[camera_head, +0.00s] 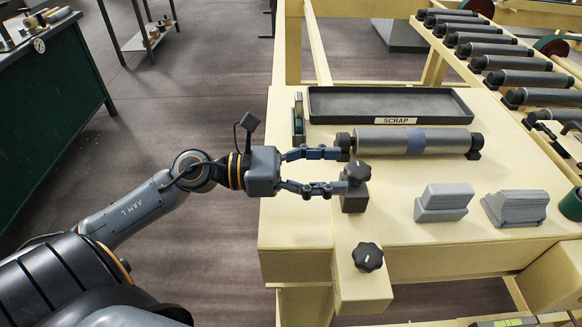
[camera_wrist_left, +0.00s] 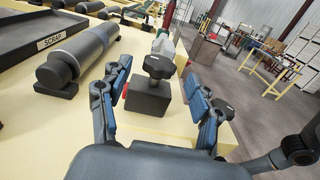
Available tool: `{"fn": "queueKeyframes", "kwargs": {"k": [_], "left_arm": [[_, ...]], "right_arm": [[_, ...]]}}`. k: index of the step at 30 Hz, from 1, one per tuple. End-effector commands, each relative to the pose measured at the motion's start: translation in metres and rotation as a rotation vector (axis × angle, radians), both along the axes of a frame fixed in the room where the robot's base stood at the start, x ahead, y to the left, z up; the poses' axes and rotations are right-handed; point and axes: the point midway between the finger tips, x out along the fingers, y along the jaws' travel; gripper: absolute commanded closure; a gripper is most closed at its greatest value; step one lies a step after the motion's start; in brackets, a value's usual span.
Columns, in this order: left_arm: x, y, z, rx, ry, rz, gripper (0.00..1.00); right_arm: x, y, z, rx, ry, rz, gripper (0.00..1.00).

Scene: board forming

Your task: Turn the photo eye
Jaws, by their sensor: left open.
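A dark block (camera_head: 354,201) with a black lobed knob (camera_head: 357,172) on top stands upright near the left edge of the cream bench; it looks like the photo eye. In the left wrist view the block (camera_wrist_left: 148,98) and its knob (camera_wrist_left: 158,66) show between my fingers, with a small red spot at the block's left side. No grip on the knob or block shows; whether a fingertip touches is unclear. My right gripper is out of view.
A grey roller (camera_head: 390,141) lies behind the block, close to one finger. A SCRAP tray (camera_head: 390,106) is behind it. Two grey blocks (camera_head: 445,197) (camera_head: 515,207) stand to the right. A second black knob (camera_head: 367,257) sits on the front rail. A roller conveyor is at back right.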

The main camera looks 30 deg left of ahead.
Motion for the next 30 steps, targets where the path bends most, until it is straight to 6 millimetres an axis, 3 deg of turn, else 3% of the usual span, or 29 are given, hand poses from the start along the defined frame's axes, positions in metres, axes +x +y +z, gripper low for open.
{"fn": "queueKeyframes", "kwargs": {"k": [13,30], "left_arm": [[-0.034,0.052,0.0,-0.002,0.001,0.003,0.36],[-0.039,0.058,0.0,0.0,0.0,0.0,0.36]], "right_arm": [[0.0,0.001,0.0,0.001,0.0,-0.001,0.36],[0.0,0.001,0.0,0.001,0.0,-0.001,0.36]]}}
